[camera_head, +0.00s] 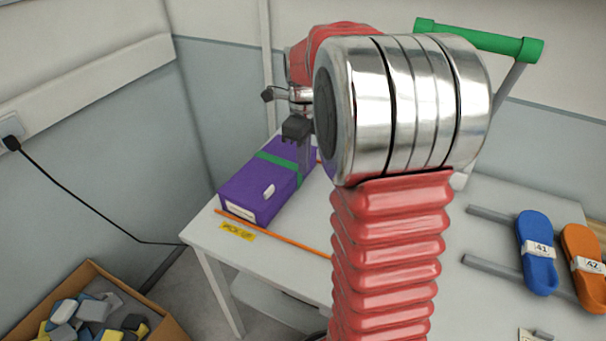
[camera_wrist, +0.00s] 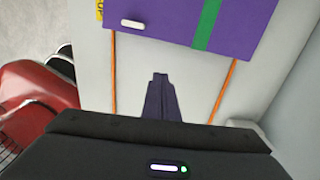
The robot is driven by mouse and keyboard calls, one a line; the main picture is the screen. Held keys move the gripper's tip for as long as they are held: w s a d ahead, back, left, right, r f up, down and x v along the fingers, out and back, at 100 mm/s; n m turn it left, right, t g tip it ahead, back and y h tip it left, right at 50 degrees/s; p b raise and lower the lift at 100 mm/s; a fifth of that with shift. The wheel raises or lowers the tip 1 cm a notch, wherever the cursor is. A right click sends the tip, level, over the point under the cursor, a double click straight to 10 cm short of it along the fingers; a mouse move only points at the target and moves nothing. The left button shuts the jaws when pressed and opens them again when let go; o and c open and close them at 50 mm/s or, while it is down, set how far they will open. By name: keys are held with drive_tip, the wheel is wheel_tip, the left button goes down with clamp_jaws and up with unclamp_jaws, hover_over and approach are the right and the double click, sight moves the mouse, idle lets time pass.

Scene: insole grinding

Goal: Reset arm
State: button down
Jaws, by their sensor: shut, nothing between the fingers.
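My arm, in red bellows with a shiny metal joint, fills the middle of the head view. My gripper (camera_head: 303,158) shows small and dark beyond it, partly hidden, by the far end of a purple box (camera_head: 247,189). In the wrist view my gripper's fingers (camera_wrist: 160,77) are together, with nothing between them. They point over bare white table (camera_wrist: 135,62), apart in the picture from the purple box (camera_wrist: 165,22), which has a green band and a white handle.
Orange lines (camera_head: 275,236) and a yellow label (camera_head: 237,231) mark the table. Blue (camera_head: 539,252) and orange (camera_head: 583,255) insoles sit on grey rods at right. A cardboard box (camera_head: 150,302) of scraps stands on the floor at left. A green-topped bar (camera_head: 480,40) is behind.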

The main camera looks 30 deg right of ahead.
drive_tip(key=shift+r, duration=0.55)
drive_tip(key=s+a+r+n+t, duration=0.2)
drive_tip(key=s+a+n, duration=0.7)
drive_tip(key=n, duration=0.6)
drive_tip(key=s+a+r+n+t, duration=0.2)
drive_tip(key=s+a+n+t, duration=0.1)
drive_tip(key=s+a+n, duration=0.6)
drive_tip(key=shift+s+a+r+n+t, duration=0.2)
drive_tip(key=shift+a+r+n+t, duration=0.15)
drive_tip(key=shift+a+n, duration=2.05)
drive_tip(key=shift+d+n, duration=0.6)
drive_tip(key=shift+d, duration=0.05)
